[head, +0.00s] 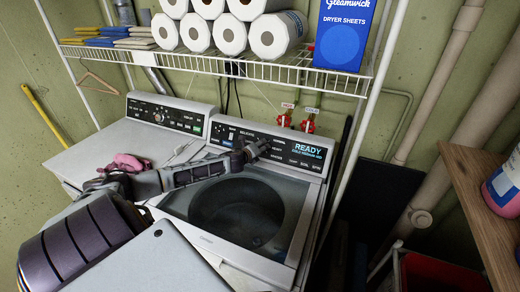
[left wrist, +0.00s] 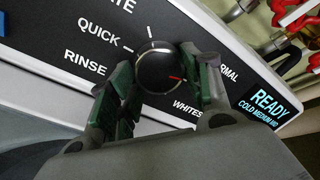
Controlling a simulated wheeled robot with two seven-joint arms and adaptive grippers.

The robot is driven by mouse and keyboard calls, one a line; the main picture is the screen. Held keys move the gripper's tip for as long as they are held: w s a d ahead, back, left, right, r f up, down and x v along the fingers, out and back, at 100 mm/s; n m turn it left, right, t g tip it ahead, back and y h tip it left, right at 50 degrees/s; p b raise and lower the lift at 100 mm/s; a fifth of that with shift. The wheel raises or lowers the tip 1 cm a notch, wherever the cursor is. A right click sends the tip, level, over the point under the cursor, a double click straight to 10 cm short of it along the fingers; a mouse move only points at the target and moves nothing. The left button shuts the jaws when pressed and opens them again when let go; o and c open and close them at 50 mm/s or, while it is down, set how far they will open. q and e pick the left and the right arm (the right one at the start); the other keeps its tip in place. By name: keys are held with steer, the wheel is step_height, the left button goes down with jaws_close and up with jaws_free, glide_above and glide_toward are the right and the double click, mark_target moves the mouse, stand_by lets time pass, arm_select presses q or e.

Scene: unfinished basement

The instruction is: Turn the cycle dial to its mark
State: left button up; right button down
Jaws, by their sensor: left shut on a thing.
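The cycle dial (left wrist: 158,72) is a round dark knob with a light rim on the washer's black panel (left wrist: 75,30). A red pointer on it faces right and slightly down in the left wrist view. Printed labels around it include QUICK, RINSE and WHITES; another is partly covered. White ticks show above and to the upper left of it. My left gripper (left wrist: 159,66) is shut on the dial, one finger on each side. In the head view my left gripper (head: 252,150) reaches the panel and hides the dial. My right gripper is out of view.
The washer (head: 265,262) has a dark round lid window, and its display (head: 304,148) reads READY. A second machine (head: 98,150) stands to the left, with pink cloth (head: 124,163) on top. A wire shelf (head: 270,69) hangs above; a wooden shelf (head: 480,225) is at right.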

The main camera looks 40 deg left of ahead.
arm_select(q)
steer(key=shift+s+f+m, duration=0.1)
steer(key=shift+f+m, duration=0.1)
steer(key=shift+m, duration=1.1)
steer(key=o, duration=1)
steer(key=shift+o, duration=0.2)
steer(key=shift+r, duration=0.15)
steer(key=shift+s, duration=0.15)
steer(key=v, duration=0.8)
steer(key=shift+a, duration=0.3)
